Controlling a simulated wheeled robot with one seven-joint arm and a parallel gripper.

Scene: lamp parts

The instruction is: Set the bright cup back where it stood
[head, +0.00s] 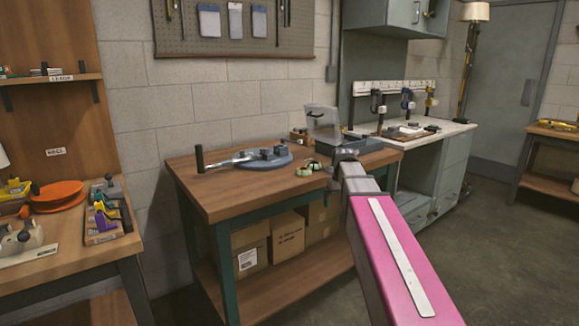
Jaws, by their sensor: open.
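I cannot make out a bright cup for certain in the head view. Small pale green round pieces (308,169) lie on the wooden workbench (222,192), just left of my gripper, but they are too small to name as a cup. My gripper (343,158) is at the far end of my pink arm, over the right part of this bench. It is open, and I see nothing held in it. My arm hides part of the bench's right end and front edge.
A blue-grey round fixture (268,158) with a black-handled lever sits on the bench. An orange disc (58,195) and a parts tray (107,214) are on the left table. The bench's front left is bare.

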